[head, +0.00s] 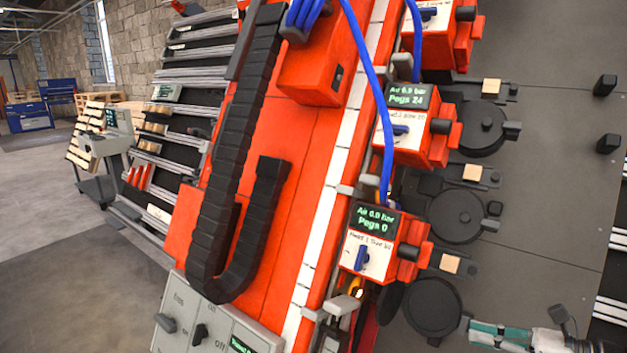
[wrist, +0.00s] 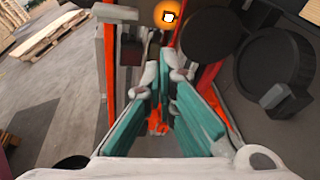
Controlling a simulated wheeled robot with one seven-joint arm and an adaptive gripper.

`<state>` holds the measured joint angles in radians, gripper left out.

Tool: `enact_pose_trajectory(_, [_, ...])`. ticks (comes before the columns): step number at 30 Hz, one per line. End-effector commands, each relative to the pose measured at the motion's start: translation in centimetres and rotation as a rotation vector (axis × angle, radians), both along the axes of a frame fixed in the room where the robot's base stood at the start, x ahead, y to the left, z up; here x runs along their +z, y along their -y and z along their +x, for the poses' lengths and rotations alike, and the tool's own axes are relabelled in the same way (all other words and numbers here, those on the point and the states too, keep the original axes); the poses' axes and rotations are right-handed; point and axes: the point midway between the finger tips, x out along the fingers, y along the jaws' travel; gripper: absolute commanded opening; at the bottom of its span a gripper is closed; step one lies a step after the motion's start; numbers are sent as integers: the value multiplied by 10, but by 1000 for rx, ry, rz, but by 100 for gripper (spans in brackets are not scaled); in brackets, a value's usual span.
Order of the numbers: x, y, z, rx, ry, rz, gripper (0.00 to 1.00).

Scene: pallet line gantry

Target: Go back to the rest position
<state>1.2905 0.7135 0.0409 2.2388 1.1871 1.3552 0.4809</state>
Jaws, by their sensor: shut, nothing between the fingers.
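My gripper (wrist: 157,84) fills the middle of the wrist view. Its teal fingers converge and their grey tips are close together, with nothing held between them. Red-orange parts show behind and between the fingers. In the head view my gripper (head: 474,328) shows at the lower right edge as teal fingers pointing left, cut off by the frame's bottom. It appears near the lowest black round disc (head: 433,305); whether it touches anything cannot be told. No marker for a rest position shows.
A tilted-looking orange gantry beam (head: 275,190) with a black cable chain (head: 213,235) fills the middle. Orange valve boxes with displays, one reading Pegs 0 (head: 370,240), line its right side. Open floor (head: 60,220) lies left. A glowing lamp (wrist: 168,16) shows ahead of the fingers.

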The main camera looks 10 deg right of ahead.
Motion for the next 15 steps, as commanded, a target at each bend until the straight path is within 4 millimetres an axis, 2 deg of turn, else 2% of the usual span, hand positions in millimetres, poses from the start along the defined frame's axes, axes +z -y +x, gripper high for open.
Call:
enact_pose_trajectory(8, [51,-65,2,325,27,-246,0])
enact_pose_trajectory(15, [106,-143,-22,772,113,-596,0])
